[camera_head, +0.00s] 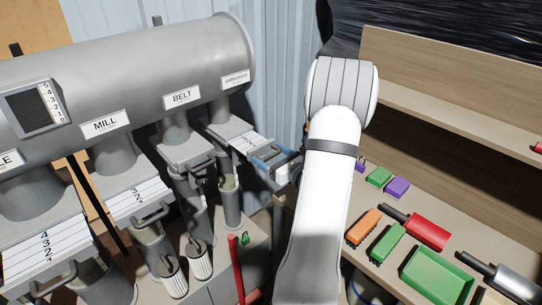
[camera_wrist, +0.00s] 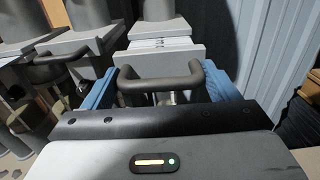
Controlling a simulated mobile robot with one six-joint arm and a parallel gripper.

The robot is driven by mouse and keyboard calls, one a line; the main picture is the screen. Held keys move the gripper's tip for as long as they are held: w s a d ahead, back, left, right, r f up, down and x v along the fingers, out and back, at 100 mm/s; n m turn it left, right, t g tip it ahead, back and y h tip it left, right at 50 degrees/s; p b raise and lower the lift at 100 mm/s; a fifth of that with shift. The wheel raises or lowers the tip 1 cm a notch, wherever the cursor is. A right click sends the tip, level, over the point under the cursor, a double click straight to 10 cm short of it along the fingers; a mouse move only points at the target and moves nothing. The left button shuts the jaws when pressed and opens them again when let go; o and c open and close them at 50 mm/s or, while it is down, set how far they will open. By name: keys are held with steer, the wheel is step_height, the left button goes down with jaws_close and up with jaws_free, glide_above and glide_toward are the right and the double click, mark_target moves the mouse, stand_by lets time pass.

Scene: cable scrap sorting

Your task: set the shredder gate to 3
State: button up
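The shredder gate (camera_head: 246,141) is a pale numbered slide plate under the SHREDDER label (camera_head: 237,79), at the right end of the big grey drum. It stands partly out of its housing; some digits show, but I cannot read the setting surely. My gripper (camera_head: 277,162) is at the gate's outer end. In the wrist view, the dark gate handle (camera_wrist: 160,82) lies between the two blue fingers, which sit close against its two ends and look closed on it. Part of the plate (camera_wrist: 160,43) shows beyond the handle. My arm hides the area right of the gripper.
The BELT (camera_head: 182,97) and MILL (camera_head: 106,124) outlets stand to the left, with their own gates and handles. A wooden shelf (camera_head: 440,120) is at the right, with coloured blocks, a red-ended tool and a green tray (camera_head: 437,277). A corrugated wall (camera_head: 282,60) is behind.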

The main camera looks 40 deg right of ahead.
steer(key=c, duration=1.1)
steer(key=shift+w+a+b, duration=0.1)
steer(key=shift+w+b, duration=0.55)
steer(key=shift+w, duration=0.1)
steer(key=o, duration=1.3)
steer(key=shift+s, duration=0.1)
steer(key=s+b, duration=0.1)
steer(key=s, duration=0.6)
steer(key=shift+s+d, duration=0.35)
